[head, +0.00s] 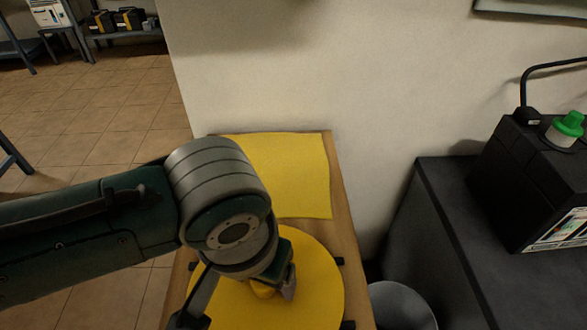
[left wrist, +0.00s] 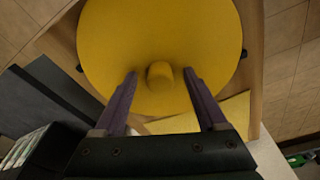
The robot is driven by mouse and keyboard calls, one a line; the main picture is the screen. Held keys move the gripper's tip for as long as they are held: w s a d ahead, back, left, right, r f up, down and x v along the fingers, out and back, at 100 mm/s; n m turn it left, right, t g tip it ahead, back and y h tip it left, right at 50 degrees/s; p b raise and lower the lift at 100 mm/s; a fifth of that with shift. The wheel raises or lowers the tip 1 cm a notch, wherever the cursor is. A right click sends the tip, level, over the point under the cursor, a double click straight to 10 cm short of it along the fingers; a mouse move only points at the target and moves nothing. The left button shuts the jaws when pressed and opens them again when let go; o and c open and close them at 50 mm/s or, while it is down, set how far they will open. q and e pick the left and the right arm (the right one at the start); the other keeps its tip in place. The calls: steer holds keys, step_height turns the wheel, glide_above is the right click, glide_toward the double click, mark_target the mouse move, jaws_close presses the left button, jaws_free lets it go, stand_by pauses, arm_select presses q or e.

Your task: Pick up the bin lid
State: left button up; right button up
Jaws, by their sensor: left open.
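The bin lid (head: 318,292) is a round yellow disc with a small raised knob in its middle. It lies on a narrow wooden stand, low in the head view. In the left wrist view the lid (left wrist: 190,40) fills the upper middle, and its knob (left wrist: 160,72) shows between the fingers. My left gripper (left wrist: 162,78) is open, with one finger on each side of the knob. In the head view my left gripper (head: 262,292) is over the lid, and my wrist hides part of the lid. My right gripper is in neither view.
A yellow sheet (head: 295,175) lies on the wooden stand (head: 345,235) behind the lid, against the wall. A grey bin (head: 402,305) stands to the right. Tiled floor is open at left.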

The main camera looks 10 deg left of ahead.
arm_select(q)
jaws_close()
stand_by(0.4)
steer(key=shift+r, duration=0.15)
